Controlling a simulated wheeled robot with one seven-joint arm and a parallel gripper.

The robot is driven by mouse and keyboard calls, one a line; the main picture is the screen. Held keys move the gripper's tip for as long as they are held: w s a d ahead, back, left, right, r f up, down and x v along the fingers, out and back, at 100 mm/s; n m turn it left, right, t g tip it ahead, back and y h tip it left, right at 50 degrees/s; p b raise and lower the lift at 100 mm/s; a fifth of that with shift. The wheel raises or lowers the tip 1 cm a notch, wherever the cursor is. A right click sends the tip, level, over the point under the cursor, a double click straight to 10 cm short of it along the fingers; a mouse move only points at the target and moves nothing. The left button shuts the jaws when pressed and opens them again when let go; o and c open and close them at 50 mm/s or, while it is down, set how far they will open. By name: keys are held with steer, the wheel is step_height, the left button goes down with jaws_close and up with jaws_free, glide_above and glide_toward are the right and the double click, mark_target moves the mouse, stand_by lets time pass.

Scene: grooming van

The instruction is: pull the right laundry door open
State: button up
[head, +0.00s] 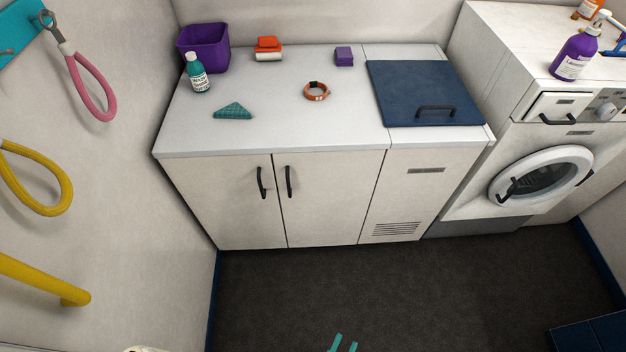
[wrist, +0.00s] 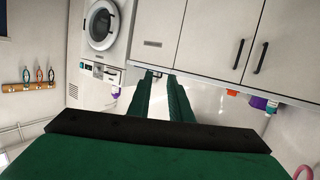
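The right laundry door (head: 325,205) is a flat white cabinet door below the counter. It is closed, with a black vertical bar handle (head: 289,181) near its left edge. The same door shows upside down in the wrist view (wrist: 212,45), with its handle (wrist: 238,54) near its right edge. The left door (head: 235,205) beside it is also closed, with its own black handle (head: 261,182). My gripper (head: 343,343) shows only its teal fingertips at the bottom of the head view, well apart from the doors. In the wrist view its green fingers (wrist: 161,76) are apart with nothing between them.
The counter (head: 290,128) carries a purple bin (head: 204,47), a teal-labelled bottle (head: 197,73), an orange collar (head: 316,91) and a blue lid (head: 424,88). A washing machine (head: 541,177) stands right. Yellow rail (head: 40,279) juts from the left wall. The dark floor (head: 400,290) before the doors is clear.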

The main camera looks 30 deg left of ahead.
steer(key=w+a+f+n+y, duration=0.3)
steer(key=w+f+n, duration=0.4)
steer(key=n, duration=0.5)
steer(key=n+g+y, duration=0.2)
steer(key=n+y, duration=0.7)
steer(key=n, duration=2.3)
glide_toward(289, 189)
steer(key=x, duration=1)
steer(key=shift+w+a+r, duration=0.1)
steer(key=shift+w+a, duration=0.1)
steer(key=shift+w, duration=0.1)
jaws_close()
